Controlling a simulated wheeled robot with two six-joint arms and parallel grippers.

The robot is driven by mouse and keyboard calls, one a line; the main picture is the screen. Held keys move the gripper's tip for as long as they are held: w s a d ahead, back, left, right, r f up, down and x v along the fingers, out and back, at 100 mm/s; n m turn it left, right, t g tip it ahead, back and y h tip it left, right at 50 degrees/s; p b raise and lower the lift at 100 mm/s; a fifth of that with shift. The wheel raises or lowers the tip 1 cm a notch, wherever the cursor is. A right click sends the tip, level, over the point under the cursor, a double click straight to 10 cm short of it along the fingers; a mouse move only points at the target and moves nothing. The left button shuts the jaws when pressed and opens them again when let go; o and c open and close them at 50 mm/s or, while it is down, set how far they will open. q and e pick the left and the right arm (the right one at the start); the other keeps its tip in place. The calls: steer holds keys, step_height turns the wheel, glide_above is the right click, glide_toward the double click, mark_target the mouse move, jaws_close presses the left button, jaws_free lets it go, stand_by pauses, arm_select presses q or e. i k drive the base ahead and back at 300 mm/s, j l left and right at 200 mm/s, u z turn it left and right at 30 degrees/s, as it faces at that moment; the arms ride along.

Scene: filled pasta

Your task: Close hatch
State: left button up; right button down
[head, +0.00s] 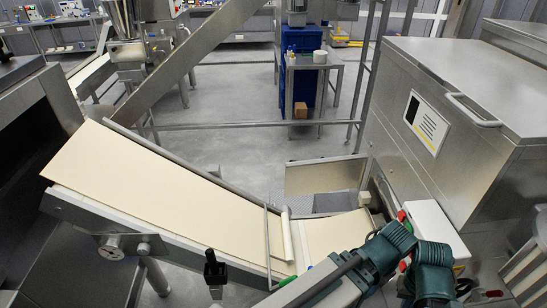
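A metal flap (325,177) stands raised behind the lower end of the dough belt, with a grey recess (332,203) open in front of it. I cannot tell for sure that this flap is the hatch. The large steel cabinet (430,130) on the right has a bar handle (473,110) on its upper part, which looks shut. One of my teal arms reaches in from the lower right and runs towards the bottom edge. Its gripper is out of frame, and I see no left gripper.
A pale dough sheet (170,180) lies on a sloping belt from the left. A white roller (287,235) crosses it near its lower end. A black-topped post (214,270) stands at the front. A white control box (435,225) sits beside my arm. Open floor (230,140) lies behind.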

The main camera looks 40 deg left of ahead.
mark_target(323, 174)
steer(key=i+j+u, duration=0.1)
steer(key=u, duration=0.2)
steer(key=i+j+u, duration=0.1)
steer(key=j+u, duration=0.2)
steer(key=i+j+u, duration=0.2)
steer(key=i+u, duration=0.2)
